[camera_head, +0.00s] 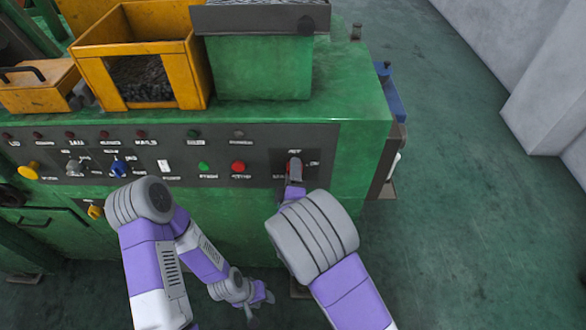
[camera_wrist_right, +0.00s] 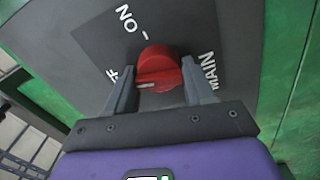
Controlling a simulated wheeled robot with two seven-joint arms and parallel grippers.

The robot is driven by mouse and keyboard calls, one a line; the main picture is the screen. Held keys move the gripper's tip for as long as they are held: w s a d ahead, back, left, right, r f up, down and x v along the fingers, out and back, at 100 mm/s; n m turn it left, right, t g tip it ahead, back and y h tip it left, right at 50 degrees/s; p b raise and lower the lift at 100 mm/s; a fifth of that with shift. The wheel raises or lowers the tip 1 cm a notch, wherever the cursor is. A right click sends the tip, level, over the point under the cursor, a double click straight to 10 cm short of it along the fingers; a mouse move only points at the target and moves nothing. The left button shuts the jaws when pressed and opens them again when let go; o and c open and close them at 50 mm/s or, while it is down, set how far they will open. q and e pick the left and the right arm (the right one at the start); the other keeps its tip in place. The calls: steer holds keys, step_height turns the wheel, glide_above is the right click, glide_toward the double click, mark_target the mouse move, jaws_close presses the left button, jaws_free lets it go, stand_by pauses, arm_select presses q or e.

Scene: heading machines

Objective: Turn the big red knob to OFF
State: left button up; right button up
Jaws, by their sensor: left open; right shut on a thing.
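The big red knob (camera_wrist_right: 158,66) sits on a dark plate in the right wrist view. ON is printed above left of it, MAIN to its right, and a partly hidden label ending in F to its left. A pale mark shows on the knob's lower left, near that label. My right gripper (camera_wrist_right: 160,84) is shut on the knob, one finger on each side. In the head view my right gripper (camera_head: 294,174) mostly hides the knob. My left gripper (camera_head: 258,303) is open, low and well away from the panel.
The green machine's control panel (camera_head: 262,149) carries several other controls, including a smaller red button (camera_head: 238,167), a green button (camera_head: 203,167) and a blue switch (camera_head: 119,168). Yellow bins (camera_head: 192,62) stand on top. The floor (camera_head: 480,200) at right is clear.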

steer(key=shift+n+p, duration=0.55)
steer(key=shift+n, duration=0.55)
steer(key=o, duration=1)
steer(key=shift+c, duration=0.2)
steer(key=s, duration=0.7)
steer(key=shift+s, duration=0.3)
steer(key=shift+f, duration=0.1)
